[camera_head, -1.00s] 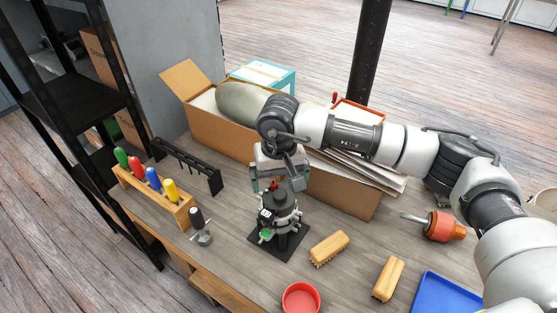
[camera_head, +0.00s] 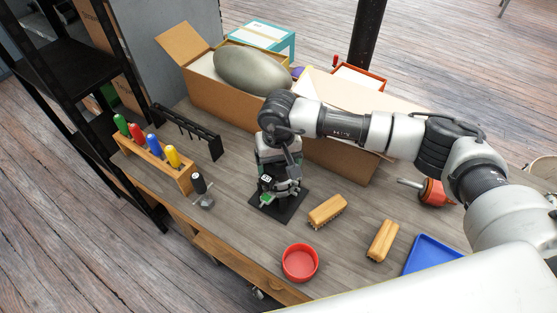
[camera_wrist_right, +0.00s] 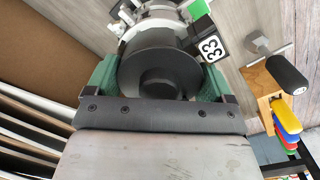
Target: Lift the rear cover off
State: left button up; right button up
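The alternator (camera_head: 281,188) stands upright on a black base plate (camera_head: 288,210) on the bench. Its dark round rear cover (camera_wrist_right: 160,72) shows in the right wrist view, with a stepped round middle. My right gripper (camera_head: 273,172) is down over the top of the alternator. In the right wrist view its green fingers (camera_wrist_right: 160,80) stand on either side of the cover, spread wide. I cannot tell whether they touch it. In the head view the gripper hides most of the cover. My left gripper is not in view.
A cardboard box (camera_head: 335,160) stands close behind the alternator. A screwdriver rack (camera_head: 160,165) and a small dark-handled tool (camera_head: 200,190) are to the left. Two brushes (camera_head: 327,210), a red bowl (camera_head: 300,263) and a blue tray (camera_head: 430,256) lie in front and right.

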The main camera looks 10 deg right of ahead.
jog(key=shift+c, duration=1)
jog(key=shift+r+b, duration=0.35)
dwell(0.4)
jog(key=shift+r, duration=0.4)
jog(key=shift+r, duration=0.15)
jog(key=shift+r+p, duration=0.4)
jog(key=shift+r, duration=0.8)
jog(key=shift+r, duration=0.1)
jog(key=shift+r, duration=0.4)
